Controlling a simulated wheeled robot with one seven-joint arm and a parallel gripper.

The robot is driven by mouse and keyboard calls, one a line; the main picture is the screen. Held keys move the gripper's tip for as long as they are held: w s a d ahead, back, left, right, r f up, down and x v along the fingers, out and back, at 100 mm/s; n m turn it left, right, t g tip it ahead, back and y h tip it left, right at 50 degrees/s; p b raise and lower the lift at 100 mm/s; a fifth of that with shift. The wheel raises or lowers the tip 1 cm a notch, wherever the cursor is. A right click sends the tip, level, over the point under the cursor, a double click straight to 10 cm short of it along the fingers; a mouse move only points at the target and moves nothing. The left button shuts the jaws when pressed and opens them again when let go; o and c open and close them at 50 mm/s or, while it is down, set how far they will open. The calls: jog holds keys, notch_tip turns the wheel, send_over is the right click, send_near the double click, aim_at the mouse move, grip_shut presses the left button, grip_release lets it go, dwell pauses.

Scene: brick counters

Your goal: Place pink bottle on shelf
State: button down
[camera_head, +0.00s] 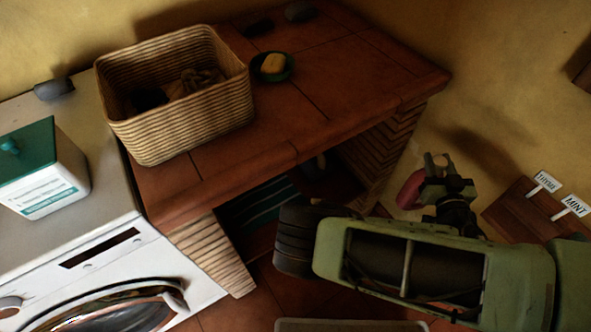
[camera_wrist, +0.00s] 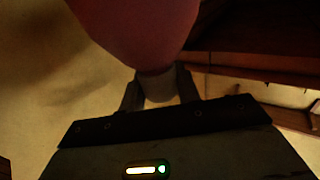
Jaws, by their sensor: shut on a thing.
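The pink bottle (camera_wrist: 140,30) fills the upper middle of the wrist view, with its narrower grey end between the fingers of my gripper (camera_wrist: 158,88). In the head view the pink bottle (camera_head: 410,190) shows at the left side of my gripper (camera_head: 437,160), which is shut on it. The bottle is held in the air, right of the brick counter and in front of the yellow wall. The shelf space (camera_head: 335,180) under the tiled counter top is dark and partly hidden by my arm. A small bottle-like thing stands in it.
A wicker basket (camera_head: 195,135) and a green dish with yellow soap (camera_head: 273,67) stand on the tiled counter (camera_head: 345,85). A washing machine (camera_head: 110,260) with a white and teal box (camera_head: 45,180) is at left. A wooden planter (camera_head: 520,212) with herb signs is at right.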

jog(key=shift+w+a+r, duration=0.1)
jog(key=shift+w+a, duration=0.05)
jog(key=shift+w, duration=0.1)
jog(key=shift+w+a+f, duration=0.15)
jog(key=shift+w+f, duration=0.1)
jog(key=shift+a+f+b, duration=0.2)
jog(key=shift+f+b, duration=0.6)
jog(key=shift+f, duration=0.1)
jog(key=w+a+f+b, duration=0.1)
jog(key=a+f+b, duration=0.6)
jog(key=f+b, duration=0.3)
jog(key=w+a+f+b, duration=0.1)
jog(key=a+f+b, duration=0.6)
jog(key=f+b, duration=0.2)
jog(key=w+a+n+y+b, duration=0.25)
jog(key=w+a+b, duration=0.25)
jog(key=a+b, duration=0.7)
jog(key=w+a+r+n+g+y+b, duration=0.1)
jog(key=w+a+r+n+y+b, duration=0.1)
jog(key=a+r+y+b, duration=0.65)
jog(key=d+f+h+b, duration=0.3)
jog(key=f+b, duration=0.4)
jog(key=f, duration=0.4)
jog(key=shift+d+h, duration=0.25)
jog(key=shift+h, duration=0.25)
jog(key=shift+w, duration=0.1)
